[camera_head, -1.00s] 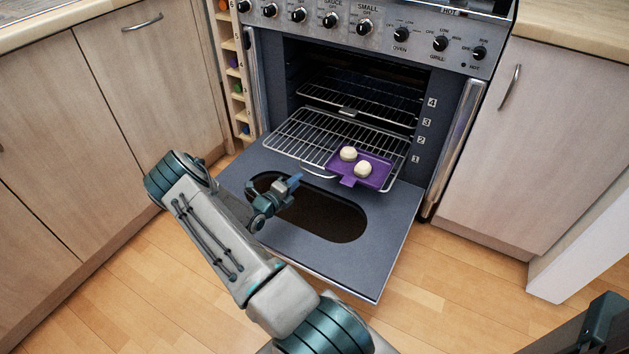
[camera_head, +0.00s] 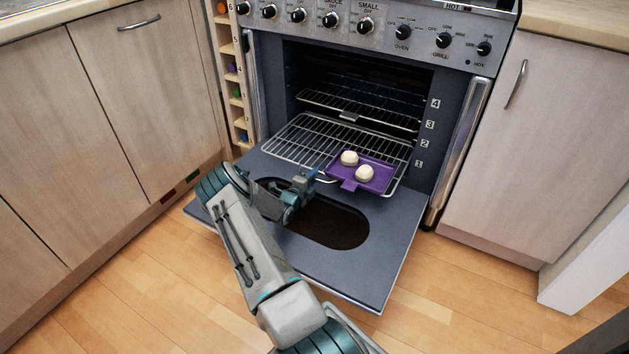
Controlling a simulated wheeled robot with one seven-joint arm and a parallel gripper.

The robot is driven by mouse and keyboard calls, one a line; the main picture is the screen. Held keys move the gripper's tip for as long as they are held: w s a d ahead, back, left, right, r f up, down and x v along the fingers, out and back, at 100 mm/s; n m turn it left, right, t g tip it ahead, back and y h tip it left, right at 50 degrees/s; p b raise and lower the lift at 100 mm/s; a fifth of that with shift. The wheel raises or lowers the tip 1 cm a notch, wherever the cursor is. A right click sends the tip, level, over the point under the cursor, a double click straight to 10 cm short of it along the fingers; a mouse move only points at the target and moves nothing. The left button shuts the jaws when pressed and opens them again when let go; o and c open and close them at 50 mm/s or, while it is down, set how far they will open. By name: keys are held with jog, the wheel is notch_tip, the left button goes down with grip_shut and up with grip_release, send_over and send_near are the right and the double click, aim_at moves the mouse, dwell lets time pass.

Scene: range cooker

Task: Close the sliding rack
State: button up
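The lower sliding rack (camera_head: 300,135) is a wire shelf that sticks out of the oven over the lowered door. A purple tray (camera_head: 378,178) with two pale round pieces (camera_head: 349,158) lies on its front right part. My gripper (camera_head: 309,177) is just in front of the rack's front edge, left of the tray, above the door. I cannot tell whether it touches the rack. The fingers are small and partly overlapped, so their opening is unclear.
The oven door (camera_head: 360,275) is folded down, with a dark oval window. An upper rack (camera_head: 360,108) sits inside the oven. Cabinets stand on the left (camera_head: 145,90) and right (camera_head: 540,150). Wooden floor (camera_head: 480,290) is clear in front.

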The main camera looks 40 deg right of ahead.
jog(key=shift+x, duration=0.8)
jog(key=shift+r, duration=0.1)
grip_shut()
